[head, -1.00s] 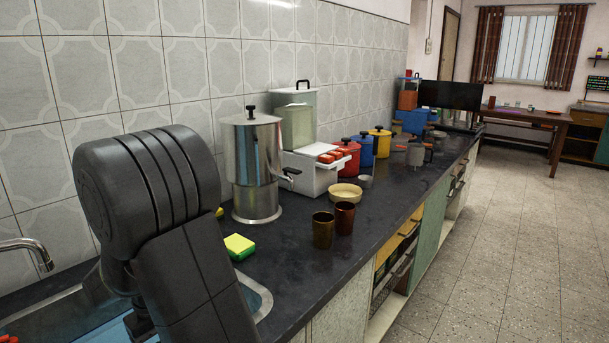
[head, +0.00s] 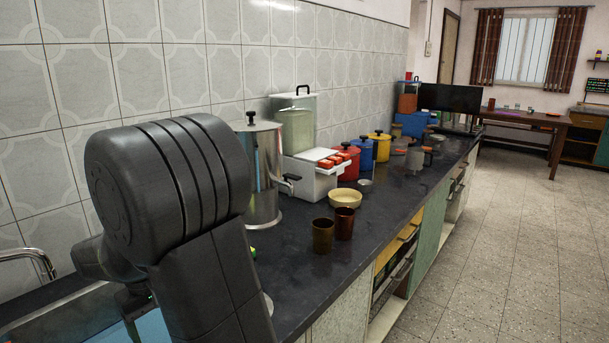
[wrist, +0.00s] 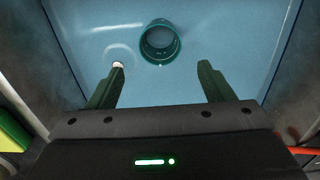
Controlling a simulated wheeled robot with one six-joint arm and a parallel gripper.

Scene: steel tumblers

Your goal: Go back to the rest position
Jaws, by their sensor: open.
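My gripper (wrist: 161,88) is open and empty in the wrist view, its two dark green fingers apart. Beyond the fingertips, a teal round tumbler (wrist: 160,60) with a dark opening is in a blue basin (wrist: 225,35), apart from both fingers. Part of the blue basin also shows in the head view (head: 152,328). In the head view my arm hides most of the gripper. Two brown metallic tumblers, the left one (head: 323,236) and the right one (head: 344,223), stand upright on the dark counter.
A steel urn (head: 264,185), a white box (head: 312,180), a cream bowl (head: 345,198) and several coloured pots stand along the wall. A tap (head: 35,257) is at the left. The counter's front strip (head: 330,268) is clear. A yellow-green sponge (wrist: 12,135) shows at the wrist view's left edge.

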